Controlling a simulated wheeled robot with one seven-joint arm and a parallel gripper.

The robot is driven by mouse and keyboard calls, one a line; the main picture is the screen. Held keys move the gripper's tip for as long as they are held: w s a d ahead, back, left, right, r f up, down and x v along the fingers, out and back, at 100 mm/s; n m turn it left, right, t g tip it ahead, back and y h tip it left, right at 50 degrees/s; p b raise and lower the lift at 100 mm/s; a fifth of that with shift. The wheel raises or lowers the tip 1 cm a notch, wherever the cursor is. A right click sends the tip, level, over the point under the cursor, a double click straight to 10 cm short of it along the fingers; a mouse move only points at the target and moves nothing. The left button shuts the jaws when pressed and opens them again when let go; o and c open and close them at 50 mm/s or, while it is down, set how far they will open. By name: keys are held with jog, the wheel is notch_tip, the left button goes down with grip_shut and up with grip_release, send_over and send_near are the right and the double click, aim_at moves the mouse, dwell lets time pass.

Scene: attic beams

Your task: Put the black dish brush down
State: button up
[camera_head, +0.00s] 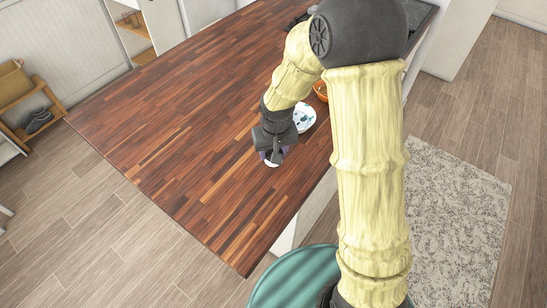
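My gripper (272,157) is at the end of the bent arm, low over the wooden countertop (170,130), near its right edge. I cannot tell whether this is part of a held thing or of something on the counter. The fingers are too small and dark to show whether they are open or shut. I cannot make out the black dish brush for sure; it may be hidden by the gripper or the arm.
A white plate with dark marks (305,117) lies just beyond the gripper. An orange bowl (321,91) is partly hidden behind my arm. Dark items (298,20) lie at the counter's far end. The counter's left and near parts are clear.

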jog(key=shift+f, duration=1.8)
jog(key=shift+f, duration=0.1)
jog(key=o, duration=0.9)
jog(key=shift+r, duration=0.5)
jog(key=r, duration=0.3)
jog(key=s+r, duration=0.1)
jog(key=r, duration=0.7)
jog(key=shift+s+d, duration=0.25)
jog(key=shift+s, duration=0.15)
